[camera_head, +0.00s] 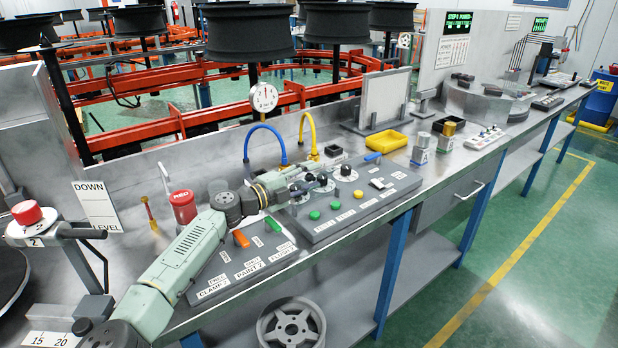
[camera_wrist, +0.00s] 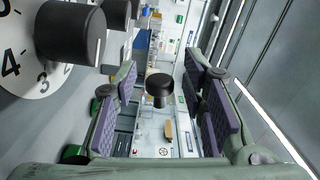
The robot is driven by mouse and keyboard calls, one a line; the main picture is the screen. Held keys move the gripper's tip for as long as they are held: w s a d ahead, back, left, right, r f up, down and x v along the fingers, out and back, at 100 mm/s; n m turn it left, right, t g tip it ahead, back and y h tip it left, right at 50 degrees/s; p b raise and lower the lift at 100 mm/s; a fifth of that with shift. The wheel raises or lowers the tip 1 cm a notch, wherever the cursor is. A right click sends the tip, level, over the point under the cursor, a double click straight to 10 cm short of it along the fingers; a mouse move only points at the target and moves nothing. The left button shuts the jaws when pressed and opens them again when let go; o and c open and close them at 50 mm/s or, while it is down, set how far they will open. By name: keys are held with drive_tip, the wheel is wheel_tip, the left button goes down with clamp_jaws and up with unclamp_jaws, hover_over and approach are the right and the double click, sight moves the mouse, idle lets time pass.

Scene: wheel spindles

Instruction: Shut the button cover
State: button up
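The grey control panel (camera_head: 345,222) lies on the bench with green buttons, black knobs and a small white-and-black piece (camera_head: 380,183) at its right; this may be the button cover, but it is too small to tell if it is raised. My gripper (camera_head: 304,186) is over the panel's back left, beside the knobs. In the wrist view my gripper (camera_wrist: 160,105) is open, its purple-padded fingers apart. A round black knob-like piece (camera_wrist: 160,86) shows between them, with no visible contact. No cover is clearly seen in the wrist view.
A black knob (camera_wrist: 72,32) on a numbered white dial is close at left in the wrist view. A red container (camera_head: 183,208) and a lower panel (camera_head: 240,262) are near my arm.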

drive_tip(key=shift+c, duration=0.4)
clamp_jaws()
idle(0.4)
